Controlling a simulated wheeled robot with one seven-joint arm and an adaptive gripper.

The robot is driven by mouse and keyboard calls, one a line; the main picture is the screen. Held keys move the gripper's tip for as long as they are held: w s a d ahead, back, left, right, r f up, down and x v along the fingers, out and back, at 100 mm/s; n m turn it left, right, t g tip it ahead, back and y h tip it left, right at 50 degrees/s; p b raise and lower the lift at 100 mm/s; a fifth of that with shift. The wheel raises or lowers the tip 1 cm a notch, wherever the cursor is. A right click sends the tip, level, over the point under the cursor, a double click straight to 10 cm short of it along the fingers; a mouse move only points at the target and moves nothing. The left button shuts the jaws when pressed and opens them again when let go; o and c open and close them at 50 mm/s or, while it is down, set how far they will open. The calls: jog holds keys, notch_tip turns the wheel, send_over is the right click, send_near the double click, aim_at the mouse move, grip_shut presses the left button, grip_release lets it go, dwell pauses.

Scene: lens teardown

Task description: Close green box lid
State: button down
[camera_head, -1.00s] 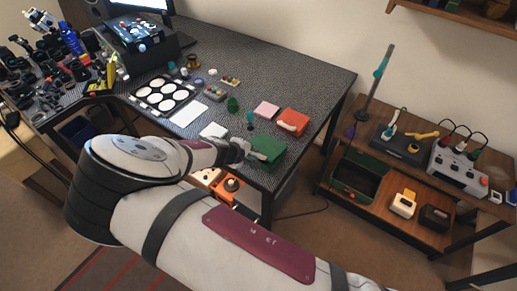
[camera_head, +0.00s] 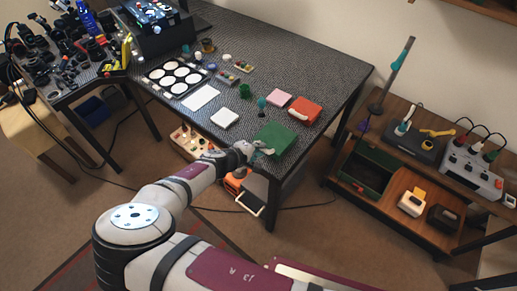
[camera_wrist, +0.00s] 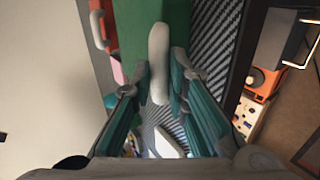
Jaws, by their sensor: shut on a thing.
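A flat green lid-like panel (camera_head: 281,136) with a pale handle is at the front right corner of the dark table. My gripper (camera_head: 260,148) is at its left edge. In the wrist view the pale handle (camera_wrist: 158,52) lies between my two fingers (camera_wrist: 160,88), which are shut on it, with the green panel (camera_wrist: 180,30) behind. I cannot tell whether the panel rests on the table or is slightly raised. A dark green box (camera_head: 366,172) stands open at the top on the lower shelf of the wooden stand at the right.
A red piece with a pale handle (camera_head: 305,108) and a pink block (camera_head: 279,98) lie behind the panel. Floor shows between table and stand. A yellow-topped white device (camera_head: 412,202) sits beside the green box.

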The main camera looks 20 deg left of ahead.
jog(key=shift+s+a+f, duration=0.1)
jog(key=shift+s+f, duration=0.15)
jog(key=shift+f, duration=0.25)
jog(key=shift+s+a+f, duration=0.1)
jog(key=shift+s+f, duration=0.15)
jog(key=shift+f, duration=0.2)
jog(key=c, duration=1.6)
grip_release()
jog(key=shift+o, duration=0.2)
jog(key=shift+r, duration=0.1)
notch_tip(320, 180, up, 10)
jog(key=shift+w, duration=0.2)
jog(key=shift+d+r, duration=0.1)
jog(key=shift+r, duration=0.05)
